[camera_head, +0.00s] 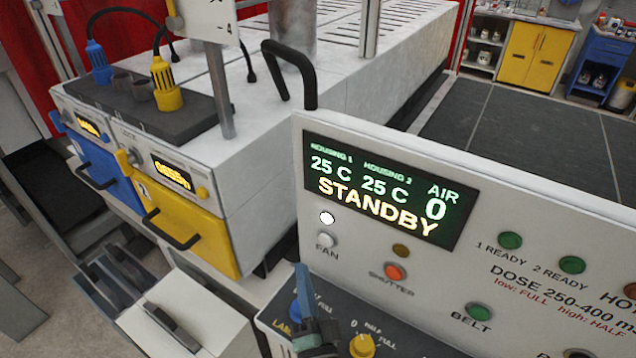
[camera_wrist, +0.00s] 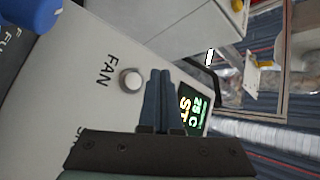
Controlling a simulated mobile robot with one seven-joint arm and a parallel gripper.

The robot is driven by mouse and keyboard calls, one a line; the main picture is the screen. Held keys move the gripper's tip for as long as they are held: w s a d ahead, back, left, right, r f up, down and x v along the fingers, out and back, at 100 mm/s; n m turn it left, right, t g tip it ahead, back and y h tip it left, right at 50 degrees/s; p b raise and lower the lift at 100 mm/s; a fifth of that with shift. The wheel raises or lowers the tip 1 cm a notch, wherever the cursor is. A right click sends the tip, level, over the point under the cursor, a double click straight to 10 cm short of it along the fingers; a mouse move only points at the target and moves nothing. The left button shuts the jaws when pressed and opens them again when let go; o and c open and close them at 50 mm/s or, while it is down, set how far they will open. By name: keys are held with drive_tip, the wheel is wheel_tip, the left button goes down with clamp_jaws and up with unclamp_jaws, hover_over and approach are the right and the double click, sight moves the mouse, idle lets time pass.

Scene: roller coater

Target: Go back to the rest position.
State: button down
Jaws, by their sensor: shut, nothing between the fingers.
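My gripper (camera_wrist: 160,72) is shut and empty, its two blue-grey fingers pressed together in the wrist view. In the head view my gripper (camera_head: 302,268) shows at the bottom centre, in front of the control panel (camera_head: 520,207). In the wrist view the fingertips appear beside the round white FAN button (camera_wrist: 131,80); I cannot tell the gap to the panel. The FAN button (camera_head: 327,240) also shows in the head view, below a lit white lamp (camera_head: 327,217). The display (camera_head: 388,194) reads STANDBY, 25 C, 25 C and AIR 0.
A lower console with a yellow knob (camera_head: 362,346) and a blue knob lies close around my gripper. A black curved handle (camera_head: 291,70) rises behind the panel. Blue (camera_head: 100,172) and yellow (camera_head: 185,223) drawers are at left. Open dark floor (camera_head: 540,130) lies beyond the panel.

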drive_tip(key=w+d+r+n+t+h+b, duration=0.1)
drive_tip(key=w+r+t+h+b, duration=0.1)
drive_tip(key=r, duration=1.1)
drive_tip(key=w+d+r+n+t+h+b, duration=0.1)
drive_tip(key=w+d+r+t+h+b, duration=0.1)
drive_tip(key=r, duration=1.1)
drive_tip(key=s+a+r+n+t+b, duration=0.1)
drive_tip(key=s+r+n, duration=0.3)
drive_tip(key=s+r, duration=0.4)
drive_tip(key=s+a+r+n+t+y+b, duration=0.1)
drive_tip(key=s+r+n, duration=0.3)
drive_tip(key=s+r, duration=0.4)
wheel_tip(320, 180, up, 6)
drive_tip(key=shift+s+a+r+t+b, duration=0.1)
drive_tip(key=shift+s+a+t+b, duration=0.1)
drive_tip(key=shift+a+t+b, duration=0.3)
